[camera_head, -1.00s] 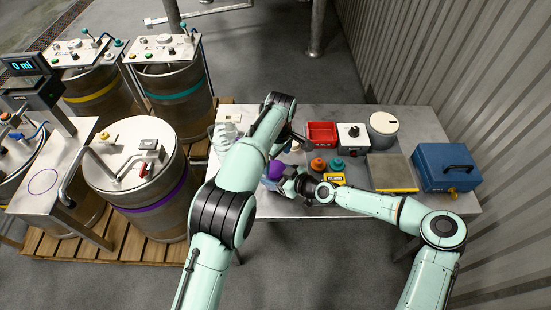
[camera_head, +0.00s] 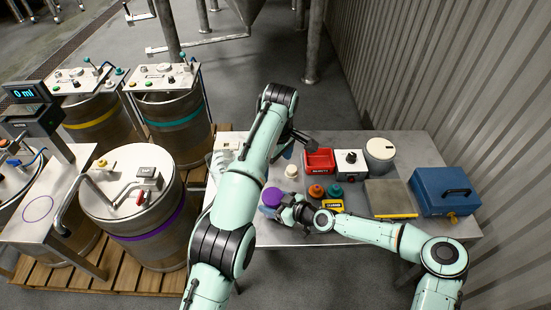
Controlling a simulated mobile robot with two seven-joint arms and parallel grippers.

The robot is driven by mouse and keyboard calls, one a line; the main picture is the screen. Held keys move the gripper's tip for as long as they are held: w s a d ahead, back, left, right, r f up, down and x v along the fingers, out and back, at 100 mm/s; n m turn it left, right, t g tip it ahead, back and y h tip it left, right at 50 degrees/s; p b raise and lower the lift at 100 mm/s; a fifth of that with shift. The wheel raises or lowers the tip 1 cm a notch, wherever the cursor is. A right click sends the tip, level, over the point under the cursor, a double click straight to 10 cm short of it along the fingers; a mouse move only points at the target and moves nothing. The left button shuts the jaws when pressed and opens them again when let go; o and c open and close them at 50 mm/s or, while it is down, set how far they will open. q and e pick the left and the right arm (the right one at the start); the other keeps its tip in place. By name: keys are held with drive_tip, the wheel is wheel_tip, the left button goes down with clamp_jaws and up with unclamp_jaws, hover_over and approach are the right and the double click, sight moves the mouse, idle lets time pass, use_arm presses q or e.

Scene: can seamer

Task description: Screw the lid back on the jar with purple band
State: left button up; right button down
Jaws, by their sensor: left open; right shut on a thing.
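The jar (camera_head: 267,211) stands on the metal table near its front edge, with a purple round top (camera_head: 271,197). I cannot tell if this top is a seated lid, and I cannot make out a separate band. My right gripper (camera_head: 285,211) is shut on the jar's right side, low down. My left gripper (camera_head: 303,141) is open over the back of the table, by the red bin, apart from the jar. Its fingers are small and partly hidden.
A small cream piece (camera_head: 291,171), orange (camera_head: 316,191) and teal (camera_head: 335,190) knob-like tops and a yellow box (camera_head: 332,206) are near the jar. Behind are a red bin (camera_head: 319,161) and a white dial box (camera_head: 350,162). A blue toolbox (camera_head: 443,191) stands right.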

use_arm(q)
drive_tip(key=shift+s+r, duration=0.1)
drive_tip(key=shift+r, duration=0.7)
use_arm(e)
drive_tip(key=shift+c, duration=0.3)
unclamp_jaws()
use_arm(q)
drive_tip(key=shift+s+f+b, duration=0.2)
drive_tip(key=shift+f+b, duration=0.5)
drive_tip(key=shift+f, duration=0.3)
use_arm(e)
drive_tip(key=v, duration=1.3)
drive_tip(key=shift+s+d, duration=0.15)
